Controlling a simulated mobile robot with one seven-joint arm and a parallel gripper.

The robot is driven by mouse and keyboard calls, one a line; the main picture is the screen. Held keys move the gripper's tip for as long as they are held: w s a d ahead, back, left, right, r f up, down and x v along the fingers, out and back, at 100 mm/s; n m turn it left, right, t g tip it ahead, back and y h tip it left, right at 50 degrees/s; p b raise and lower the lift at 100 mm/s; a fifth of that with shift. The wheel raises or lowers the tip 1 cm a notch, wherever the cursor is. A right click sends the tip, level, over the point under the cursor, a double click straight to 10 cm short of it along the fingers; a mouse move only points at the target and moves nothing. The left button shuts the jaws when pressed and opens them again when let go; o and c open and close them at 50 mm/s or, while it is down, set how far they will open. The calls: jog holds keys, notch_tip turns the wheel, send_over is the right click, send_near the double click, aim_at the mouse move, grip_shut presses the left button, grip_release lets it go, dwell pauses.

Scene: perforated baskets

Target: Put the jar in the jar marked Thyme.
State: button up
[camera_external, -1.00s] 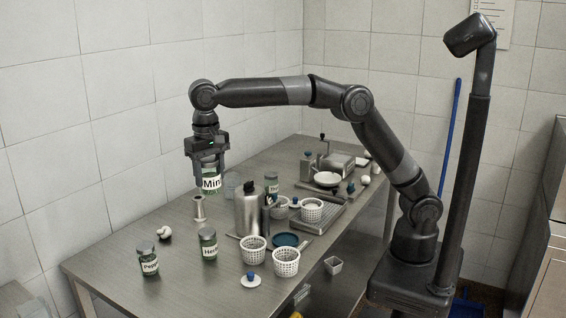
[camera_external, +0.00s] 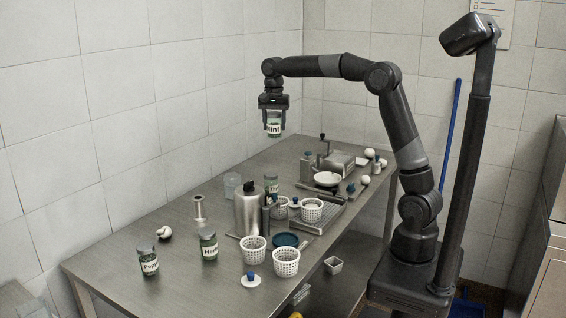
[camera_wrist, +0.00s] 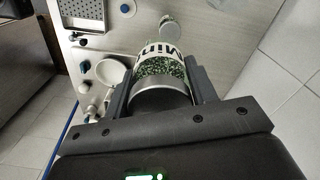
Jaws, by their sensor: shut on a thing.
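My gripper (camera_external: 274,130) is shut on a green jar with a white label reading Mint (camera_external: 274,122) and a grey lid. It holds the jar upright in the air above the back part of the table. The Mint jar (camera_wrist: 160,62) also shows between the fingers in the wrist view. A jar labelled Herbs (camera_external: 208,245) and a jar labelled Pepper, partly legible (camera_external: 149,262), stand at the front left. Another jar (camera_external: 271,185) stands behind the steel bottle, partly hidden; its label cannot be read. I see no label that reads Thyme.
A tall steel bottle (camera_external: 249,212) stands mid-table. White perforated baskets (camera_external: 286,264) stand at the front and on a tray at the middle right. A steel scale (camera_external: 334,163), a white bowl (camera_external: 327,179) and white balls are at the back right.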

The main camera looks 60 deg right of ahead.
jog(key=s+d+m, duration=0.3)
jog(key=s+d, duration=0.1)
jog(key=d, duration=0.7)
send_over(271, 174)
notch_tip(271, 174, down, 12)
jog(key=shift+a+f, duration=0.1)
jog(key=shift+f, duration=2)
jog(key=shift+f, duration=0.15)
jog(key=o, duration=1.1)
